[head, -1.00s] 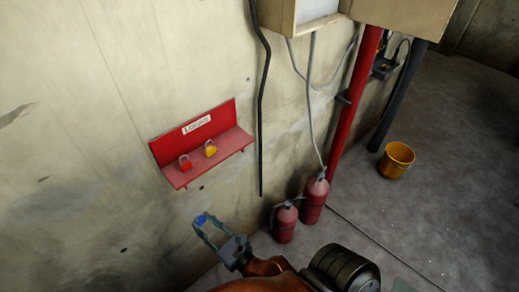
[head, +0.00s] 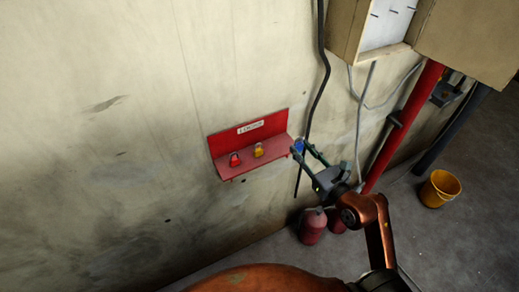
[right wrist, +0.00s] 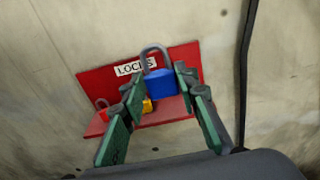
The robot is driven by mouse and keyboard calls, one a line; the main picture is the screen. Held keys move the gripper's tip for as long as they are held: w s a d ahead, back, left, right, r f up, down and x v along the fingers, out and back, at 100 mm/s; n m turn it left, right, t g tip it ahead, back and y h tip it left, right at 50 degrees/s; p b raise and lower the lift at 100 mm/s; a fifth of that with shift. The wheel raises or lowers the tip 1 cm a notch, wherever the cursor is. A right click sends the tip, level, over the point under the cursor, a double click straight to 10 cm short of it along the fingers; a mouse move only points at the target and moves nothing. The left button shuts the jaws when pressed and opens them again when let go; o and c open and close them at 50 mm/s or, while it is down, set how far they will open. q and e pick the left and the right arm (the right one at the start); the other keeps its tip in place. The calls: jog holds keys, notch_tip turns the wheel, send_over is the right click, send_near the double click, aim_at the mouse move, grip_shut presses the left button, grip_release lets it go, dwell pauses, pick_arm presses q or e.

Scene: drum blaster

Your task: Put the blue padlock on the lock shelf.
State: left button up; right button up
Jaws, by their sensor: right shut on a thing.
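The blue padlock (right wrist: 161,84) is upright between the fingertips of my right gripper (right wrist: 159,92), which is shut on it. In the head view the padlock (head: 298,147) shows small at the tips of my right gripper (head: 306,151), close to the right end of the lock shelf. The red lock shelf (head: 222,172) is fixed to the wall with a "LOCKS" sign on its back plate. It also shows behind the padlock in the right wrist view (right wrist: 175,112). I cannot tell the exact gap between padlock and shelf. My left gripper is out of view.
A red padlock (head: 234,159) and a yellow padlock (head: 258,150) stand on the shelf's left and middle. A black cable (head: 322,75) runs down the wall just right of the shelf. Fire extinguishers (head: 312,226), a red pipe (head: 403,125) and a yellow bucket (head: 440,188) are lower and right.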

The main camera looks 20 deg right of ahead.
jog(key=shift+w+d+r, duration=0.2)
jog(key=shift+w+r, duration=0.1)
jog(key=p, duration=0.2)
send_over(283, 150)
jog(key=s, duration=0.1)
notch_tip(283, 150, down, 8)
jog(key=shift+s+f, duration=0.1)
jog(key=shift+f, duration=0.1)
jog(key=shift+w+f, duration=0.4)
jog(key=shift+f, duration=0.1)
jog(key=f, duration=0.3)
jog(key=shift+w+f, duration=0.2)
